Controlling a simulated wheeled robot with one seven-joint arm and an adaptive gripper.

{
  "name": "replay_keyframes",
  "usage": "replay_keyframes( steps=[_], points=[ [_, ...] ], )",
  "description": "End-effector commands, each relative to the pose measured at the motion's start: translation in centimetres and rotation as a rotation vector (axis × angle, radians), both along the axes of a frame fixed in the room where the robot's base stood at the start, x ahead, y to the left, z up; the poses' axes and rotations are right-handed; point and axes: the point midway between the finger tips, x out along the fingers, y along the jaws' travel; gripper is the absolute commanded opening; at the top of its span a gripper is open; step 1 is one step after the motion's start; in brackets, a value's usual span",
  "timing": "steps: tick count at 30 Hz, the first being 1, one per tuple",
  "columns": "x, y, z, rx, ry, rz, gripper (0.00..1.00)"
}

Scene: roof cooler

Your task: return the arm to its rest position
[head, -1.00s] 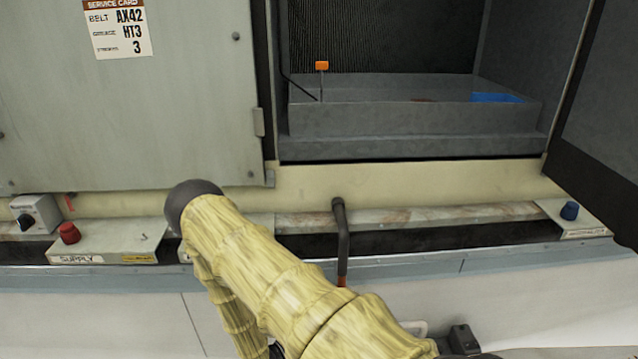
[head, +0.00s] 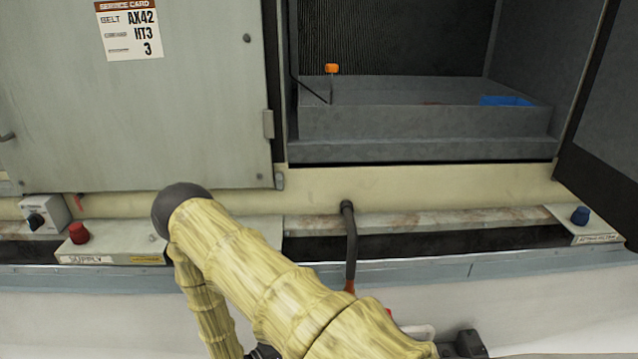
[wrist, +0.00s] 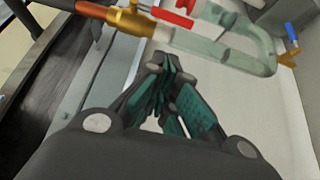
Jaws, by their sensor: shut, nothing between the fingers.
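My arm (head: 260,285), in a pale yellow ribbed cover, reaches up from the bottom of the head view and bends at a dark round joint in front of the cooler. My gripper is hidden in the head view. In the wrist view my gripper (wrist: 172,85) shows with its teal-padded dark fingers closed together and nothing between them.
The cooler has a closed grey panel (head: 140,120) at left and an open bay with a grey tray (head: 400,122). The white floor in front looks mostly clear.

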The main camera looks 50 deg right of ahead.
Motion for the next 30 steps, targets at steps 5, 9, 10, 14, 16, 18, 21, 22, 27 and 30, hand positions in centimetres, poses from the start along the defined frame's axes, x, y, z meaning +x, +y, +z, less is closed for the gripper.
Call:
replay_keyframes(
  steps=[5,9,10,14,16,18,21,22,27,30],
  points=[
    [0.7,2.6,0.0,0.000,0.000,0.001,0.00],
    [1.0,3.9,0.0,0.001,0.000,0.001,0.00],
    [1.1,4.0,0.0,0.000,0.000,0.001,0.00],
    [1.1,4.4,0.1,0.000,0.000,0.000,0.00],
    [1.2,4.5,0.1,0.000,0.000,0.000,0.00],
    [1.2,4.5,0.0,0.000,0.000,0.000,0.00],
    [1.2,4.4,0.0,0.003,-0.003,0.006,0.00],
    [1.2,4.4,-0.1,0.006,-0.008,0.013,0.00],
    [1.8,4.0,-1.1,0.075,-0.089,0.127,0.00],
    [2.5,4.0,-2.5,0.165,-0.169,0.234,0.00]
  ],
)
